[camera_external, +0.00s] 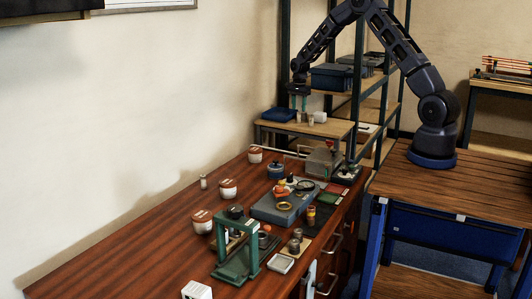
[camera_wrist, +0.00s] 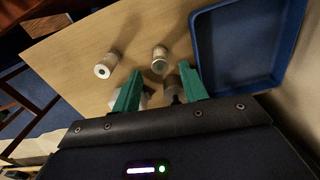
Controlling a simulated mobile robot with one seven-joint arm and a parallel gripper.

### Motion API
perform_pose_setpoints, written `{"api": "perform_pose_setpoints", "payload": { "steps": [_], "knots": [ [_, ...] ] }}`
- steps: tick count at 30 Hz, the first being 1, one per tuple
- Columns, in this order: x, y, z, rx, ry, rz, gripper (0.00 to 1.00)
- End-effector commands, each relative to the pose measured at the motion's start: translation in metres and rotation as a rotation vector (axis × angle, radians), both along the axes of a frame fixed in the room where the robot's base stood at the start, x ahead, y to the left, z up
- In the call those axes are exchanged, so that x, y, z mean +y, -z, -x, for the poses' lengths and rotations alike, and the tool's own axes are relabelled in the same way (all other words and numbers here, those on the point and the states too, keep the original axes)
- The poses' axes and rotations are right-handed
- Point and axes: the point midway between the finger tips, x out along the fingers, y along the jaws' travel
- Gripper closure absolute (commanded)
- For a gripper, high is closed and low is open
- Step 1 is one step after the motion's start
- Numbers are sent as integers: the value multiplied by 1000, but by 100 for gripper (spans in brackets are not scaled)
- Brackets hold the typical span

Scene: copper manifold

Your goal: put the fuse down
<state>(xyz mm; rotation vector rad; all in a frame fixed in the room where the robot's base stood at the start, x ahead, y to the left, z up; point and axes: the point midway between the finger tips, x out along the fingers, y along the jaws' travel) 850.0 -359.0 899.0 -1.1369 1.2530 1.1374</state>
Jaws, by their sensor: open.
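My gripper (camera_external: 299,107) hangs over the small wooden side table (camera_external: 335,129) at the back. In the wrist view its two green fingers (camera_wrist: 160,71) are apart, with nothing clamped between them. Several small cylinders are on the table. A pale one with a dark end (camera_wrist: 160,60) is just beyond the fingertips, and another with a light end (camera_wrist: 107,65) lies to the left. Two more objects between the fingers are partly hidden by my gripper. I cannot tell for certain which cylinder is the fuse.
A blue tray (camera_wrist: 238,10) is close to the right finger; it also shows in the external view (camera_external: 278,114). A white piece (camera_external: 320,117) is on the side table. Shelves stand behind. The long workbench (camera_external: 130,240) in front carries jars and a green frame (camera_external: 235,255).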

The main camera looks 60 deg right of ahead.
Motion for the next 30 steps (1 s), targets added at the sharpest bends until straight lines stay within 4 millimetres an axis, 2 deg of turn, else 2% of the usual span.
{"api": "perform_pose_setpoints", "payload": {
  "steps": [1, 6, 14, 17, 23, 30],
  "knots": [
    [-1, -11, -1, -3, 1, 1, 57],
    [-1, -38, 0, -1, 1, 2, 57],
    [1, -60, 1, -1, -3, 1, 57],
    [7, -73, 4, -9, -29, 3, 57],
    [41, -131, 26, -43, -166, 17, 57],
    [89, -201, 70, -86, -373, 42, 57]
  ]
}}
